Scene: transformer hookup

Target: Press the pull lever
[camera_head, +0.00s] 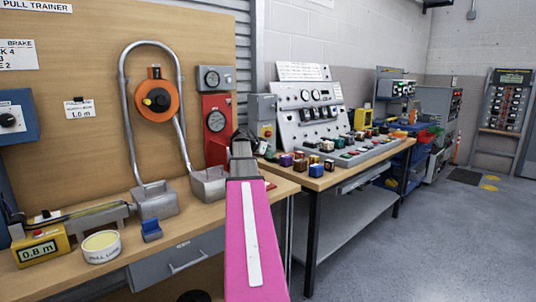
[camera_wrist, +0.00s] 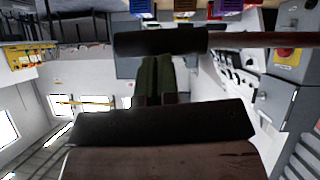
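A dark cylindrical grip, which I take to be the pull lever's handle (camera_wrist: 160,40), lies across the upper part of the wrist view. A brownish rod runs from it to the right. My gripper (camera_wrist: 155,62) points up at the grip's middle; its two dark fingers are side by side with almost no gap. The tips end at or behind the grip; I cannot tell whether they touch it. In the head view my pink arm reaches to the board's right edge. Dark parts at its end (camera_head: 244,140) overlap there, and lever and gripper are hard to tell apart.
The wooden trainer board (camera_head: 100,80) carries a bent conduit and an orange wheel (camera_head: 158,98). A grey box with a red button (camera_head: 264,120) is just right of the arm's end. A white tub (camera_head: 101,246) and blue block stand on the bench. Open floor (camera_head: 440,240) lies right.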

